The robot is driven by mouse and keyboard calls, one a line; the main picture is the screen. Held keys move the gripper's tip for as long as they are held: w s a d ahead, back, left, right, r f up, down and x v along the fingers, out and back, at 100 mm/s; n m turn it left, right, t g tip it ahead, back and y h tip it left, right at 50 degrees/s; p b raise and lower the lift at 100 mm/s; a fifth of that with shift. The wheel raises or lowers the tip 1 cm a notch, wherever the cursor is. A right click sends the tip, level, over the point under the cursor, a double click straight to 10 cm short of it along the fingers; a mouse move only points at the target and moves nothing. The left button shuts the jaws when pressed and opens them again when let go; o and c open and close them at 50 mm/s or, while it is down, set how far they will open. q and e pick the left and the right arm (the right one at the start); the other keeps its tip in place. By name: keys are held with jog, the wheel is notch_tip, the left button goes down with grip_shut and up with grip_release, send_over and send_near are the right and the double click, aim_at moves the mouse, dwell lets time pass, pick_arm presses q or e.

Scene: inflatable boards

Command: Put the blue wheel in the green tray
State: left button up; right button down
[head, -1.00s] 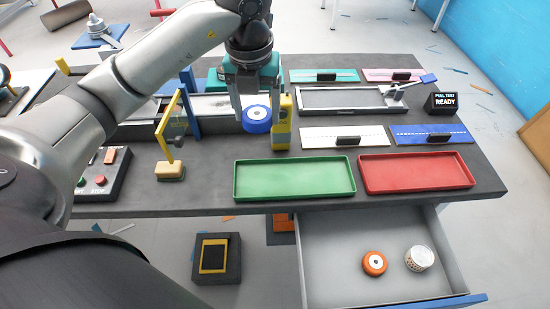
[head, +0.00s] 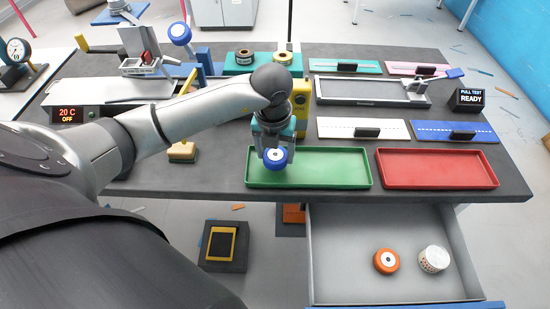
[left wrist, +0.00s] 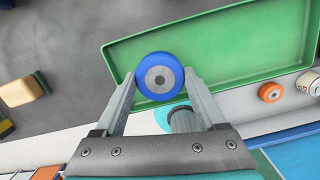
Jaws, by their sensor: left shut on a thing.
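The blue wheel (head: 275,158) has a pale hub and is held between the fingertips of my left gripper (head: 274,146). In the left wrist view the wheel (left wrist: 159,76) sits between the two fingers of the shut gripper (left wrist: 160,84). The green tray (head: 325,168) lies on the dark table near its front edge. In the head view the wheel is over the left end of the tray. In the left wrist view the tray (left wrist: 245,45) shows behind the wheel, which overlaps its edge. I cannot tell the exact height of the wheel above it. My right gripper is not in view.
A red tray (head: 437,168) lies right of the green one. Below, an open drawer (head: 345,250) holds an orange wheel (head: 386,261) and a white round roll (head: 433,259). A yellow upright tool (head: 301,104) stands behind my gripper.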

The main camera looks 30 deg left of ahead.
aim_at(274, 160)
pick_arm(q)
jog(key=shift+f, duration=1.15)
jog(key=shift+f+b, duration=0.2)
jog(key=shift+b, duration=0.1)
jog(key=o, duration=1.4)
jog(key=shift+o, duration=0.2)
jog(key=shift+r, duration=0.2)
notch_tip(274, 160, up, 12)
jog(key=s+p, duration=0.1)
jog(key=p, duration=0.1)
jog(key=shift+s+d, duration=0.2)
jog(key=shift+d, duration=0.05)
